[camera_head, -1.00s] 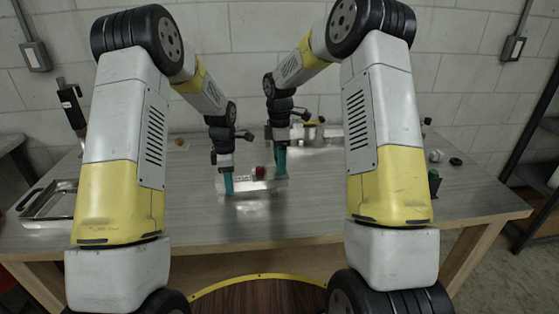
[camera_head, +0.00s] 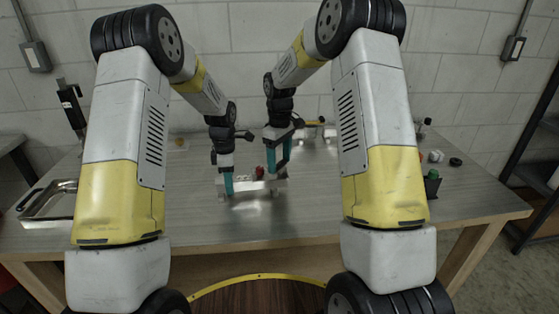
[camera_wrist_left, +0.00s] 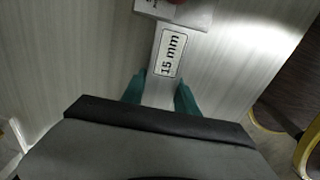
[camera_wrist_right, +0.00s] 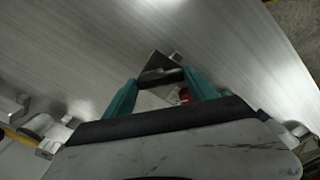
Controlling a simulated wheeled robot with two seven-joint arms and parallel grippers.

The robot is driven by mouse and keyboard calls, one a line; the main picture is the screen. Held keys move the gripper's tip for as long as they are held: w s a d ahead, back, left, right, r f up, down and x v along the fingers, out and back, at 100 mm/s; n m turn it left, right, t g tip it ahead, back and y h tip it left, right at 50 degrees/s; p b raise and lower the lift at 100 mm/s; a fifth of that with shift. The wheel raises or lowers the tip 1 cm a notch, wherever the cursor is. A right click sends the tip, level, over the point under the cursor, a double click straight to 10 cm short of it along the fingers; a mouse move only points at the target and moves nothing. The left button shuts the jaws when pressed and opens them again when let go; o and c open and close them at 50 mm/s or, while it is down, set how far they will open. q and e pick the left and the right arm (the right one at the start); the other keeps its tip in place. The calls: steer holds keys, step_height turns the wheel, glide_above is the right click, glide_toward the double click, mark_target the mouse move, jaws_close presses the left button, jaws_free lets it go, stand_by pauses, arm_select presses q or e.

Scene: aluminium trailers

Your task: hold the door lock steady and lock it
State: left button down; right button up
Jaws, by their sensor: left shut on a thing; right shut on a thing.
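The door lock (camera_head: 248,186) is a pale metal piece lying across the middle of the table, with a small red part (camera_head: 259,171) on it. My left gripper (camera_head: 229,186) is shut on the lock's left end. In the left wrist view, a flat bar marked "15 mm" (camera_wrist_left: 168,55) runs between its teal fingers (camera_wrist_left: 160,92). My right gripper (camera_head: 279,166) is tilted at the lock's right end. In the right wrist view, its fingers (camera_wrist_right: 161,80) flank a dark metal piece (camera_wrist_right: 157,72), with red beside it. The fingers partly hide what they hold.
A metal tray (camera_head: 48,206) sits at the table's left edge. Small parts, including a green-topped piece (camera_head: 433,175) and a black ring (camera_head: 456,162), lie at the right. Small items stand behind my right gripper. The front of the table is clear.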

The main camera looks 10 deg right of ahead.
mark_target(280, 163)
steer(key=m, duration=0.4)
steer(key=shift+m, duration=2.6)
steer(key=o, duration=1.4)
steer(key=shift+c, duration=0.2)
step_height(280, 163, up, 12)
